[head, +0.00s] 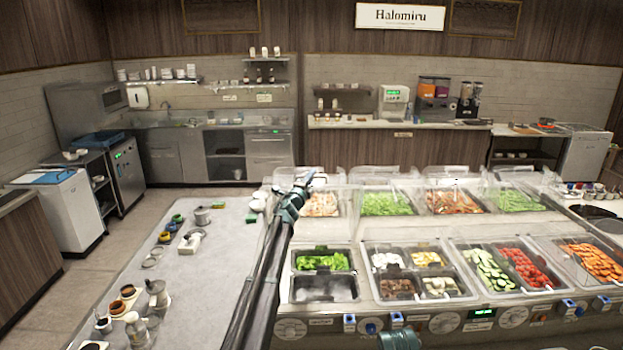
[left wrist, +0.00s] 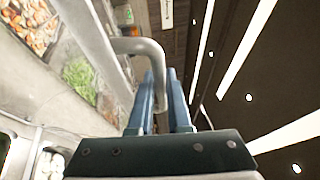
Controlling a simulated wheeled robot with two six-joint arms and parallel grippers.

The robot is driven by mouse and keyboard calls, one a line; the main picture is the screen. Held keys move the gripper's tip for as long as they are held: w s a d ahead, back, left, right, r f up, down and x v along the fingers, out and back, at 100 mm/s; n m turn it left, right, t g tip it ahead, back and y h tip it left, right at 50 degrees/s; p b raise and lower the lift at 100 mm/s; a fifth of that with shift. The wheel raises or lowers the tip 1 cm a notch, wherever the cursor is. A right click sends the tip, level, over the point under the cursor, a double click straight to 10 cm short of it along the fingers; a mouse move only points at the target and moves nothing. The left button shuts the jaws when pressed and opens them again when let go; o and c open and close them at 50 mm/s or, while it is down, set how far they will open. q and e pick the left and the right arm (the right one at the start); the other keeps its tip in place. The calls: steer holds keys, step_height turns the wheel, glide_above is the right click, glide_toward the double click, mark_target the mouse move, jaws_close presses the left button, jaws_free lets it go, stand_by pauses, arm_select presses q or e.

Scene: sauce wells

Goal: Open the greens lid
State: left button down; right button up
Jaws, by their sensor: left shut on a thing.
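The leafy greens (head: 322,261) sit uncovered in the front-left well, above a dark, seemingly empty pan (head: 325,289). My left gripper (head: 306,182) is high behind that well, at the left end of the row of clear raised lids. In the left wrist view my left gripper (left wrist: 160,88) is shut on a bent grey bar handle (left wrist: 140,46). The bar passes between the blue fingers. The handle appears to belong to the greens lid, whose clear panel is hard to make out.
Other wells hold cucumber slices (head: 487,269), red tomatoes (head: 526,267) and carrots (head: 592,261). Clear lids (head: 397,176) stand along the back wells. The grey counter (head: 215,285) at left carries pots and small jars along its left edge, with bare room in its middle.

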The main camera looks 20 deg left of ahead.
arm_select(q)
steer(key=c, duration=1.2)
jaws_free()
steer(key=shift+o, duration=0.2)
steer(key=shift+s, duration=0.15)
steer(key=b+v, duration=0.2)
steer(key=v, duration=1.1)
steer(key=shift+s, duration=0.3)
